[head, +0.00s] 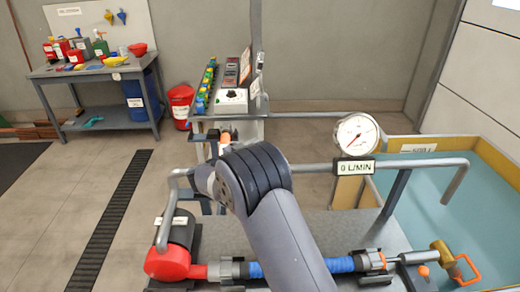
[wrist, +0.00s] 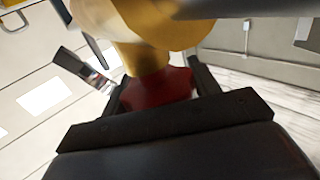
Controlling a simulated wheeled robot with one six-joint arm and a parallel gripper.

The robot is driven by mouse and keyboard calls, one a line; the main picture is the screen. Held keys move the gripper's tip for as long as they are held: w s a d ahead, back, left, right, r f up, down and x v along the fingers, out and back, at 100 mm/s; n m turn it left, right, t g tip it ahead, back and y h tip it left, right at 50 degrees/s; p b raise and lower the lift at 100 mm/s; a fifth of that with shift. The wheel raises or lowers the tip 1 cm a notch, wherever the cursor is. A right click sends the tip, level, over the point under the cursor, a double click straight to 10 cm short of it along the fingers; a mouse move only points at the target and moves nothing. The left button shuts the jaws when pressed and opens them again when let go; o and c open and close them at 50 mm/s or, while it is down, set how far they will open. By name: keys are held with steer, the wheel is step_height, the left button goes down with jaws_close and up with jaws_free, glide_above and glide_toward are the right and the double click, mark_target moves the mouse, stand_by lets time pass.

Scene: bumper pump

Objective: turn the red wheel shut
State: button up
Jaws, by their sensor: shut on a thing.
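The red wheel (wrist: 158,91) shows in the wrist view as a dark red, lobed piece under a yellow body (wrist: 150,48). My gripper (wrist: 157,84) has one dark finger on each side of the wheel and is shut on it. The fingers hide the wheel's sides. In the head view my arm covers the middle, and I cannot make out the wheel or my fingertips there.
A round gauge (head: 356,134) stands above a display (head: 356,167) reading 0 L/MIN. A red pump (head: 170,263) and blue hose (head: 340,265) lie on the bench. A blue-floored tank (head: 470,205) is at right.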

steer(key=o, duration=1)
steer(key=shift+a, duration=0.1)
steer(key=b+v, duration=0.2)
steer(key=v, duration=0.8)
steer(key=shift+s+a+b, duration=0.25)
steer(key=shift+b, duration=0.05)
